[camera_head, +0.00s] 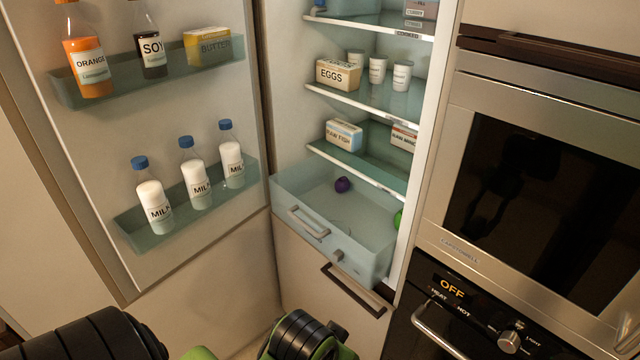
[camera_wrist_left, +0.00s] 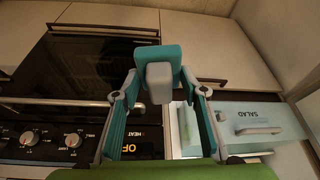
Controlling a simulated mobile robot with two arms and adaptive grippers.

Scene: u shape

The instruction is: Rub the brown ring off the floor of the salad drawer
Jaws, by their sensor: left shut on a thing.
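The salad drawer (camera_head: 290,190) is pulled out at the bottom of the open fridge. Faint thin dark marks show on its floor, too small to tell whether they form a ring. A purple round item (camera_head: 343,185) lies toward its back, and a green one (camera_head: 397,219) at its right side is partly hidden. In the left wrist view the drawer front (camera_wrist_left: 270,112), labelled SALAD, is at the right. My left gripper (camera_wrist_left: 157,85) is shut on a teal and pale grey block (camera_wrist_left: 159,80), apart from the drawer. My right gripper is not in view.
The fridge door stands open at the left with milk bottles (camera_head: 154,200) on its lower rack. Shelves with eggs (camera_head: 338,74) and raw fish (camera_head: 343,135) are above the drawer. The oven (camera_head: 540,190) stands close at the right.

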